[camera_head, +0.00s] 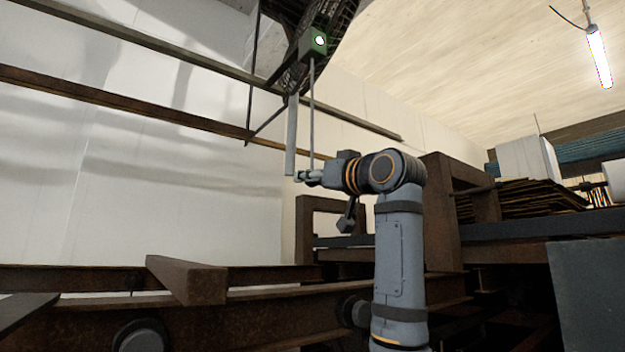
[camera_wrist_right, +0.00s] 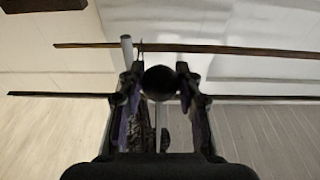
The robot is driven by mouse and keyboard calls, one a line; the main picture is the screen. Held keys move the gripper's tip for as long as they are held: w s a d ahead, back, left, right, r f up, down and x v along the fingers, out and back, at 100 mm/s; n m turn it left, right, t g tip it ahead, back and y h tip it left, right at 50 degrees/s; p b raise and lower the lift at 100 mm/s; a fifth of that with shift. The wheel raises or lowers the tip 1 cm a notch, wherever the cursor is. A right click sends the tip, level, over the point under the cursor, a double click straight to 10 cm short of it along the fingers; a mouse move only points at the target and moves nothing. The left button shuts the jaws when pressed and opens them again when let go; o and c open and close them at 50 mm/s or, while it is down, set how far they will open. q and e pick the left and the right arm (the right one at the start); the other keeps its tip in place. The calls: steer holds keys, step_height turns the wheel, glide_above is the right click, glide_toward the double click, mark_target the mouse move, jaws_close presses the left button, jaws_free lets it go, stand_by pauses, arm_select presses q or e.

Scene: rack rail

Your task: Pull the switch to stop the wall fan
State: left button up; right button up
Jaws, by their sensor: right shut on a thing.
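The wall fan (camera_head: 335,18) shows as a dark cage at the top of the head view, partly cut off. A green switch box (camera_head: 318,42) with a lit white spot is at its lower side. A thin pull rod (camera_head: 312,110) hangs from the box to my right gripper (camera_head: 304,177). The right gripper is shut on the rod's lower end. In the right wrist view, a round dark knob (camera_wrist_right: 159,82) sits between the fingers of the gripper (camera_wrist_right: 159,88). My left gripper is not in view.
A thicker grey bar (camera_head: 292,135) hangs just left of the pull rod. Rusty rails (camera_head: 190,280) run below, and a brown frame (camera_head: 447,215) stands right of my arm. Long beams (camera_head: 150,108) cross the pale wall. Space left of the gripper looks clear.

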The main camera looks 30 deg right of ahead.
steer(key=shift+f, duration=0.1)
steer(key=shift+f+b, duration=0.95)
steer(key=shift+f, duration=0.05)
steer(key=shift+r+p, duration=1)
steer(key=shift+r, duration=0.15)
steer(key=o, duration=1.2)
steer(key=shift+o, duration=0.2)
